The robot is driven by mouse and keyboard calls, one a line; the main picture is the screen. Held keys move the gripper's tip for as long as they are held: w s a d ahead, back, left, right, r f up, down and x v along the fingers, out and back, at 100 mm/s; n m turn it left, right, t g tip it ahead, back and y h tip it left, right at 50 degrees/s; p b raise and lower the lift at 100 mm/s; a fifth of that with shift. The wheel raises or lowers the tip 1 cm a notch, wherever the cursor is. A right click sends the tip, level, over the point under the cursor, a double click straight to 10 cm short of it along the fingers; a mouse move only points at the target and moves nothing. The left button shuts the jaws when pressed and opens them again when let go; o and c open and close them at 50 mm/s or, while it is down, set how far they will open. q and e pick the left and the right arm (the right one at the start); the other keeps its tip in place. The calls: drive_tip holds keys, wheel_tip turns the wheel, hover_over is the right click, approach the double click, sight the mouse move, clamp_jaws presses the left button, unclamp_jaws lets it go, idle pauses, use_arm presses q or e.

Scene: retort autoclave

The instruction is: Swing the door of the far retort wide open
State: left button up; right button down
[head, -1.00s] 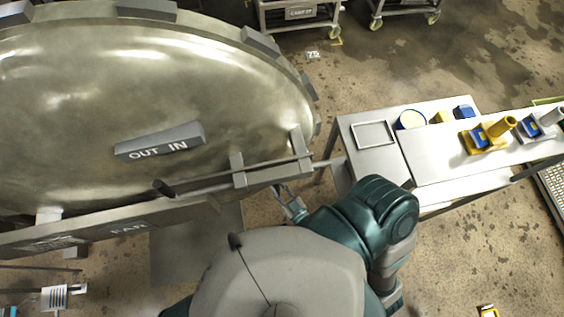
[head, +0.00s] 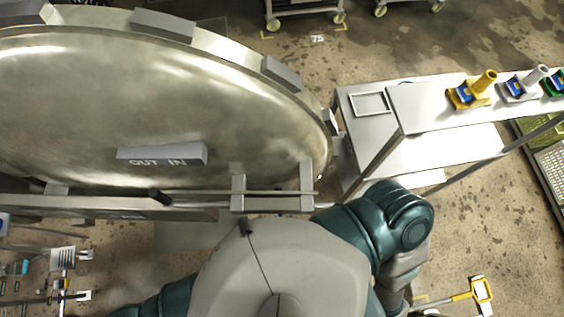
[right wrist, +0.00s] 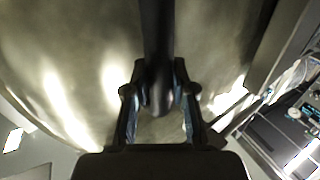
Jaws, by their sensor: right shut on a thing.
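The far retort's door (head: 90,100) is a large round metal disc with an OUT IN block (head: 162,155). It fills the left of the head view. A handle bar on brackets (head: 270,192) and a lever with a dark tip (head: 158,197) lie along its lower edge. In the right wrist view my right gripper (right wrist: 160,110) has its fingers on either side of a dark, round-ended bar (right wrist: 158,50), with the door's shiny face (right wrist: 70,70) behind. In the head view my right gripper is hidden behind my body. My left gripper is out of view.
A steel bench (head: 375,140) stands right of the door's edge, bearing yellow, grey and green devices (head: 472,95). Wheeled carts (head: 300,12) stand at the back. A yellow-handled item (head: 480,293) lies at lower right. Floor between bench and carts is clear.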

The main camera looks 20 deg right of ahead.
drive_tip(key=shift+w+a+r, duration=0.1)
drive_tip(key=shift+a+r, duration=0.1)
drive_tip(key=c, duration=0.9)
unclamp_jaws()
drive_tip(key=shift+a, duration=0.1)
drive_tip(key=shift+c, duration=0.2)
drive_tip(key=s+d, duration=0.1)
drive_tip(key=s, duration=1.1)
drive_tip(key=shift+f, duration=0.15)
drive_tip(key=shift+d, duration=0.25)
